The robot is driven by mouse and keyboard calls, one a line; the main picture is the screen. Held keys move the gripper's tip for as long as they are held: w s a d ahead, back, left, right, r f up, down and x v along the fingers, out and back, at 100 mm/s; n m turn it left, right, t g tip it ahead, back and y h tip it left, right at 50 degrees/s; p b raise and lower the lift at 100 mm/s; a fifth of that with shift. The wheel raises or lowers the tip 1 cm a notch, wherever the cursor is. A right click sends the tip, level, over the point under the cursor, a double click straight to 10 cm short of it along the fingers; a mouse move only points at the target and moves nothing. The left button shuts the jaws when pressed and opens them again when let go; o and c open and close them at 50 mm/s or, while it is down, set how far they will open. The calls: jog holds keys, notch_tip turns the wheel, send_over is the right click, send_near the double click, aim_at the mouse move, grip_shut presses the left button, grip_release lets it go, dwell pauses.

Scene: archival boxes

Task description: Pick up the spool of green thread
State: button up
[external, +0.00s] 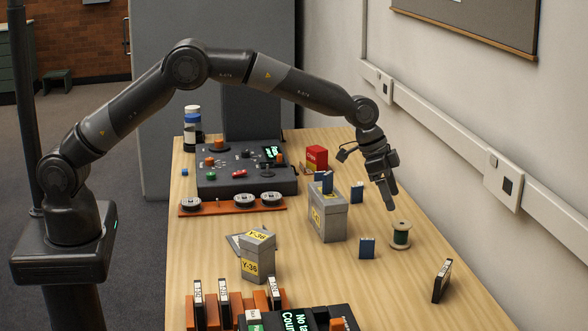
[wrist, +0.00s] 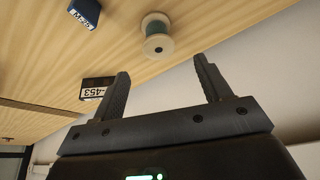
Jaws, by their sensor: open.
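The spool of green thread (external: 400,235) stands upright on the wooden table toward its right side, with pale flanges and dark green thread between them. In the wrist view the spool (wrist: 157,36) is at the top centre, beyond the fingertips and roughly between their lines. My gripper (external: 389,204) points down, just above and to the left of the spool in the external view. In the wrist view my gripper (wrist: 162,72) has its two fingers wide apart with nothing between them. The spool is apart from the fingers and largely unhidden.
A small blue box (external: 367,248) stands left of the spool. A grey archival box (external: 328,218) is further left. A black labelled cassette (external: 442,281) stands front right. The wall with white trunking (external: 450,135) runs along the table's right side. Bare table lies in front of the spool.

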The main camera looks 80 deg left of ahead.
aim_at(399, 223)
jog(key=x, duration=0.6)
jog(key=shift+s+x, duration=0.15)
jog(key=shift+x, duration=1.15)
jog(key=shift+s+x, duration=0.2)
jog(key=shift+x, duration=1.05)
jog(key=shift+f, duration=0.15)
jog(key=shift+a, duration=0.1)
jog(key=shift+c, duration=0.4)
jog(key=c, duration=0.9)
jog(key=shift+c, duration=0.3)
